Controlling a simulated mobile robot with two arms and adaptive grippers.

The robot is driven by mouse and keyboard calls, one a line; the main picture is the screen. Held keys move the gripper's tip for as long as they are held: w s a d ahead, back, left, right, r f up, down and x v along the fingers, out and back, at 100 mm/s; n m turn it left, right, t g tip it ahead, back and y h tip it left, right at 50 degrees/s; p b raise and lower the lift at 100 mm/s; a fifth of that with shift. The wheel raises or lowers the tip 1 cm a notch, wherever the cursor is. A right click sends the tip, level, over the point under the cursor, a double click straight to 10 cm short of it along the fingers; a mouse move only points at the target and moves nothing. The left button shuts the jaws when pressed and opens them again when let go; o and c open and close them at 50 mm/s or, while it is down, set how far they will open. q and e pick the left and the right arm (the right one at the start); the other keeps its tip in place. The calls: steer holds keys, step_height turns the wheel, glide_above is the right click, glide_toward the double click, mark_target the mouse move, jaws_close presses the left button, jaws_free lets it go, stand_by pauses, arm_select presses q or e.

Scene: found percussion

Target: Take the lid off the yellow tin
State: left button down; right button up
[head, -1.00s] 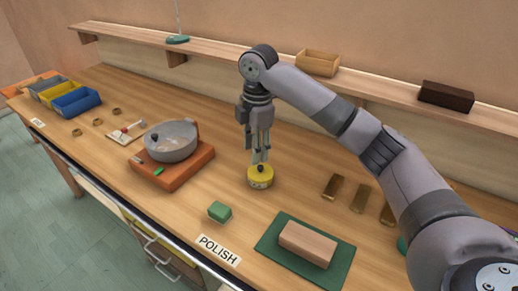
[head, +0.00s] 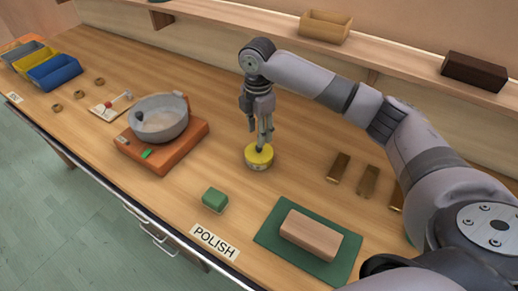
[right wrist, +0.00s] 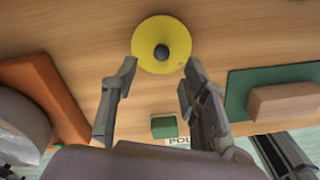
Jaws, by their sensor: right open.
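The yellow tin (head: 259,160) stands on the workbench with its yellow lid on. The round lid (right wrist: 161,30) has a dark knob (right wrist: 161,53) at its centre, seen from above in the right wrist view. My right gripper (head: 262,138) points down over the tin in the head view and partly overlaps the knob. In the right wrist view its two fingers (right wrist: 160,72) are apart with nothing between them, and the lid lies beyond the tips. The exact gap between fingertips and knob is hard to tell. My left gripper is not in view.
A grey bowl (head: 158,118) sits on an orange base (head: 185,150) left of the tin. A green block (head: 215,199) lies in front. A wooden block (head: 310,234) rests on a green mat (head: 347,254). Brass bars (head: 338,167) lie to the right. A shelf (head: 225,17) runs behind.

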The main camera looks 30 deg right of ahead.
mark_target(259, 150)
steer(key=shift+f, duration=0.5)
step_height(259, 150, down, 4)
steer(key=shift+s+d+f+p, duration=0.1)
steer(key=shift+d+f+p, duration=0.1)
steer(key=shift+p, duration=0.75)
steer(key=shift+a+f, duration=0.1)
steer(key=shift+f, duration=0.25)
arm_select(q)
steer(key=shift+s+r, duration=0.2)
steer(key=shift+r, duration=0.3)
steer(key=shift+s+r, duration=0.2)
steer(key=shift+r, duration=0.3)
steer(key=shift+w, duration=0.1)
arm_select(e)
steer(key=shift+c, duration=0.2)
steer(key=c, duration=0.4)
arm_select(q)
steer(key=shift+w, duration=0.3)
arm_select(e)
jaws_close()
